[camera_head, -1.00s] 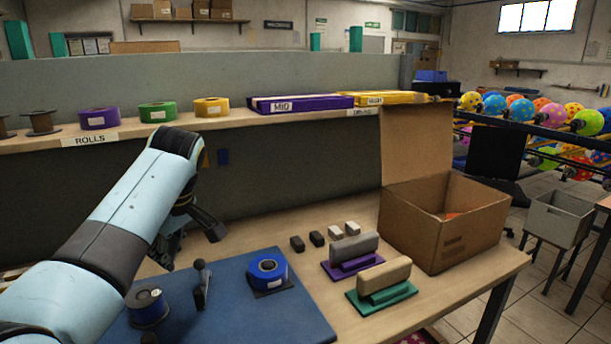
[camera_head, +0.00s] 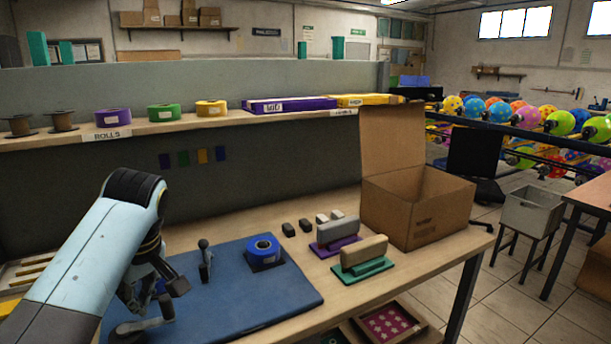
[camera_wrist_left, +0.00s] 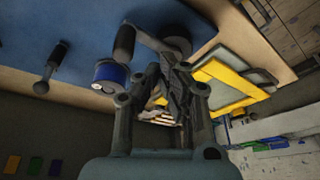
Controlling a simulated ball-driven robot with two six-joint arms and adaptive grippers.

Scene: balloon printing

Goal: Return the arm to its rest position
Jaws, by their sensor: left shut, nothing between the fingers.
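My left arm (camera_head: 95,245) comes in from the lower left, bent at a dark joint. My left gripper (camera_head: 155,290) hangs over the left part of the blue mat (camera_head: 245,305). In the wrist view its fingers (camera_wrist_left: 172,78) are together and empty. A grey tool with a black handle (camera_head: 145,324) lies on the mat close to the gripper; its handle also shows in the wrist view (camera_wrist_left: 124,42). A blue roll (camera_wrist_left: 110,72) stands beside the fingers there; my gripper largely hides it in the head view. My right gripper is out of view.
Two stamps, one purple-based (camera_head: 337,235) and one green-based (camera_head: 362,262), and an open carton (camera_head: 420,215) stand to the right. A shelf (camera_head: 215,124) runs behind. A yellow frame (camera_wrist_left: 222,90) lies near the gripper.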

